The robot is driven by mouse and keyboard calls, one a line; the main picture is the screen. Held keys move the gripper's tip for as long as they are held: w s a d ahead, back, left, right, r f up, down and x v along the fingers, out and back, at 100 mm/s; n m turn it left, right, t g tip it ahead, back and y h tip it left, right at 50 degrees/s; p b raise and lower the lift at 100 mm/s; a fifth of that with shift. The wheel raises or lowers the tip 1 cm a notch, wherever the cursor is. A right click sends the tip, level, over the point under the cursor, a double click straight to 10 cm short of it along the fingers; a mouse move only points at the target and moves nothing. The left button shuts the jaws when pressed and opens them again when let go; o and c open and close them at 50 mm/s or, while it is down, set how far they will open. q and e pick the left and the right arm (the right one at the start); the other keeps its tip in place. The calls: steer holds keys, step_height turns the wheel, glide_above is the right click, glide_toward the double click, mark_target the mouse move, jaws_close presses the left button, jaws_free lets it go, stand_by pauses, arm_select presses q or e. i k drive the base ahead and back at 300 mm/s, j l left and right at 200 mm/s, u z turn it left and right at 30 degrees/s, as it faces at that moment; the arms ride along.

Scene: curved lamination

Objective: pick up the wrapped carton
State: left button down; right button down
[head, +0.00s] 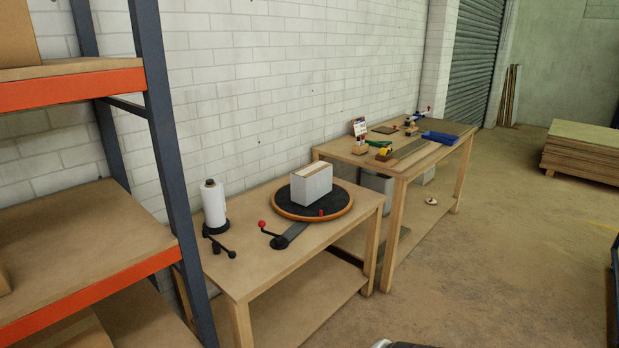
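The wrapped carton (311,186) is a box with pale grey-white sides and a tan top with a lighter strip along it. It stands upright on a round black turntable (334,205) with an orange-brown rim, on the near wooden table (270,263). Neither of my grippers shows in the head view, so nothing of mine is seen touching the carton.
A white film roll (213,203) on a black stand and a red-knobbed crank (262,225) are left of the turntable. A blue-and-orange shelf rack (163,120) stands at the left. A second workbench (405,170) with tools stands behind. Concrete floor (490,260) is open at right.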

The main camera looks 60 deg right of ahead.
mark_target(308, 184)
steer(key=i+l+z, duration=0.1)
steer(key=l+z, duration=0.25)
steer(key=i+l+z, duration=0.15)
steer(key=z, duration=0.25)
steer(key=i+l+z, duration=0.15)
steer(key=l+z, duration=0.2)
steer(key=z, duration=0.9)
steer(key=i+l+u, duration=0.1)
steer(key=i+l, duration=0.5)
steer(key=i, duration=0.15)
